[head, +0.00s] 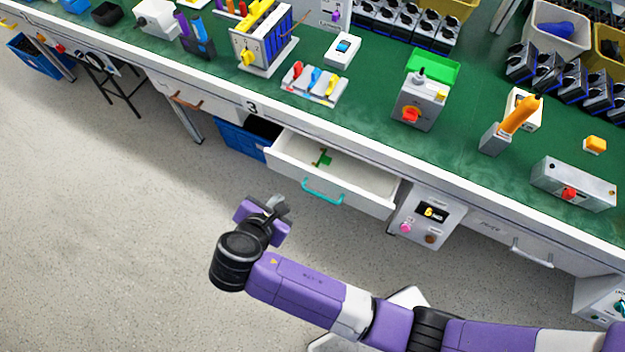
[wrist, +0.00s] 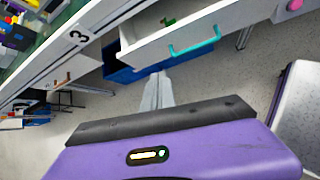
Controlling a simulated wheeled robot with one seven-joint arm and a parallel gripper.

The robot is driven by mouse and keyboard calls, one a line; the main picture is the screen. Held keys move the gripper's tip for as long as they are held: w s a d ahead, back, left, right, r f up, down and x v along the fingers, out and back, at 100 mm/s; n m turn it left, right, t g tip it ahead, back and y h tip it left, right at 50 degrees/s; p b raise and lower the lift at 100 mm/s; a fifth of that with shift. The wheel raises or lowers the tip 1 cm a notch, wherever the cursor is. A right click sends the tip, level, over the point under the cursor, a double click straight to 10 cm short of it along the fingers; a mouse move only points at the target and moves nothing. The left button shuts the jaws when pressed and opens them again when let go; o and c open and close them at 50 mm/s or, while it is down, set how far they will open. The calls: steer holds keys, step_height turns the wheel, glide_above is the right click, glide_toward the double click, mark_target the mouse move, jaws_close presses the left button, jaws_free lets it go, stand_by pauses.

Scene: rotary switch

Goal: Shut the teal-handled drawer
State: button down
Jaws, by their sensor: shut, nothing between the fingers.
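The drawer (head: 360,198) with the teal handle (head: 322,191) stands pulled out from under the green-topped bench. A small green item (head: 323,157) lies inside it. In the wrist view the drawer front (wrist: 238,25) and the teal handle (wrist: 194,42) are at the upper right. My gripper (head: 272,204) is in front of the drawer, to the left of the handle and apart from it. In the wrist view my gripper fingers (wrist: 158,92) are together and empty, pointing toward the blue bin and the drawer's left side.
A blue bin (head: 240,140) sits under the bench at the drawer's left. Another drawer with a brown handle (head: 186,101) is farther left. The floor (head: 110,230) in front is clear.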

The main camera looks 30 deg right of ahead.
steer(key=s+d+n+g+h, duration=0.1)
steer(key=s+d+g, duration=0.1)
steer(key=s+d, duration=0.1)
glide_toward(319, 178)
step_height(319, 178, down, 4)
steer(key=shift+w+d+f+n, duration=0.1)
steer(key=shift+w+d+n, duration=0.05)
steer(key=shift+w+d, duration=0.5)
steer(key=shift+w+d+f+n, duration=0.15)
steer(key=shift+w+d, duration=0.3)
steer(key=shift+d, duration=0.4)
steer(key=w+d+p, duration=0.1)
steer(key=w+d, duration=0.4)
steer(key=d, duration=0.3)
steer(key=shift+w, duration=0.3)
steer(key=shift+r, duration=0.1)
